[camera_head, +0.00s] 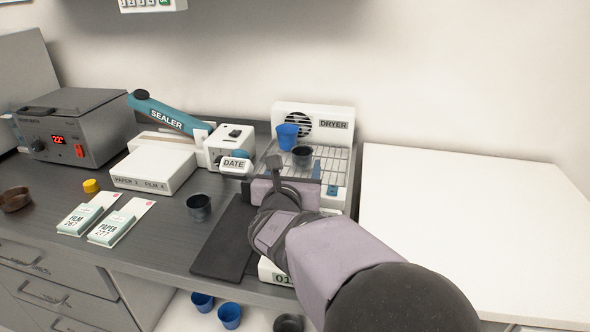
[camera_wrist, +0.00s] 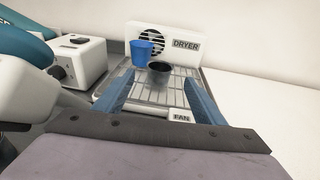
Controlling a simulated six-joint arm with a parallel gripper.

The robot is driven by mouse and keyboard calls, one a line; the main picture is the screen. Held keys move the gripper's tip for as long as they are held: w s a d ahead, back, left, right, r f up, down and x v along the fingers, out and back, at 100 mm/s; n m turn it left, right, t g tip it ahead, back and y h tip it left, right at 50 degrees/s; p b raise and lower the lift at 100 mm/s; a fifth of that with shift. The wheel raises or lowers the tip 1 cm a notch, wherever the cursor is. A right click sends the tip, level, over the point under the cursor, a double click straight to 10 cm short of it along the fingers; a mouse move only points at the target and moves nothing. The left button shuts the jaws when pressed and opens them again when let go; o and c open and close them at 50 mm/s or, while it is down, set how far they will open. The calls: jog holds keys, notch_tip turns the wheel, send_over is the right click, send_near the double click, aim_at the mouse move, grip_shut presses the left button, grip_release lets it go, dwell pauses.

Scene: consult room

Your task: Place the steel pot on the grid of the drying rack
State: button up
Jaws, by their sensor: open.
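A dark grey steel pot (camera_head: 302,155) stands upright on the metal grid of the drying rack (camera_head: 341,166), beside a blue cup (camera_head: 288,136). In the wrist view the pot (camera_wrist: 159,73) rests toward the back of the grid (camera_wrist: 150,95), right of the blue cup (camera_wrist: 141,52). My gripper (camera_head: 290,172) is open over the front of the rack. In the wrist view its blue fingers (camera_wrist: 158,90) are spread wide, with the pot seen beyond the gap between them, apparently untouched. A similar dark pot (camera_head: 199,207) stands on the counter to the left.
A white stamp marked DATE (camera_head: 235,163) is close to my gripper's left. The sealer (camera_head: 165,115), a box (camera_head: 154,167) and a black mat (camera_head: 225,240) lie further left. The white worktop (camera_head: 470,220) at right is clear. Cups (camera_head: 229,315) stand below.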

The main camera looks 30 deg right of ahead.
jog(key=shift+s+a+r, duration=0.1)
jog(key=shift+s+a, duration=0.35)
jog(key=shift+s, duration=0.05)
